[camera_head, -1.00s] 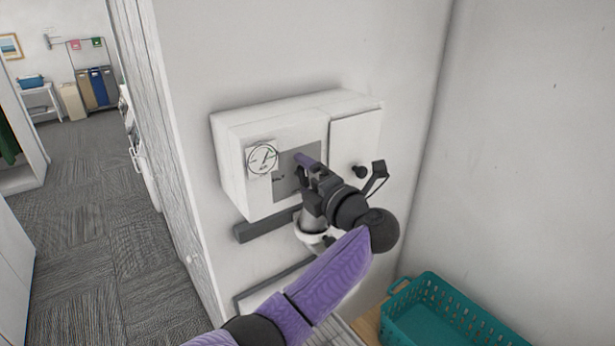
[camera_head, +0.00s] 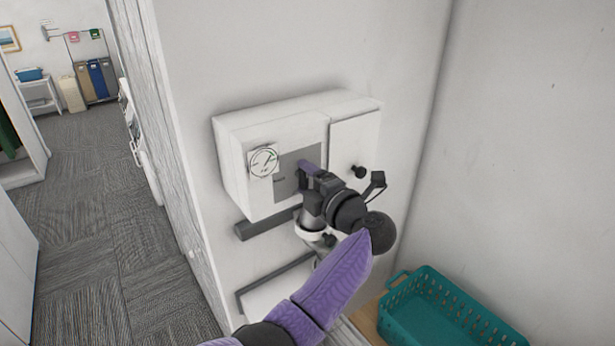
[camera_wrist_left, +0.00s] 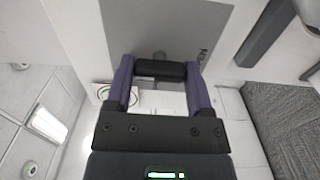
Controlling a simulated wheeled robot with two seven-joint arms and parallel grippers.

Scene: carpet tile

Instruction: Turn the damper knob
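A white wall box (camera_head: 240,150) carries a round gauge (camera_head: 264,161), a grey plate (camera_head: 286,184) and a door on the right. In the left wrist view, the damper knob (camera_wrist_left: 160,69) is a dark bar on a short stem in front of the grey plate (camera_wrist_left: 150,25). My left gripper (camera_head: 308,168) is at the plate, its purple fingers (camera_wrist_left: 160,75) at the two ends of the bar, seemingly touching both. In the head view, the gripper hides the knob. My right gripper is not in view.
The box door has a small black knob (camera_head: 359,172) to the right of my gripper. A dark rail (camera_head: 262,226) runs below the box. A teal basket (camera_head: 440,312) stands at lower right. Carpeted floor (camera_head: 110,230) is open at left.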

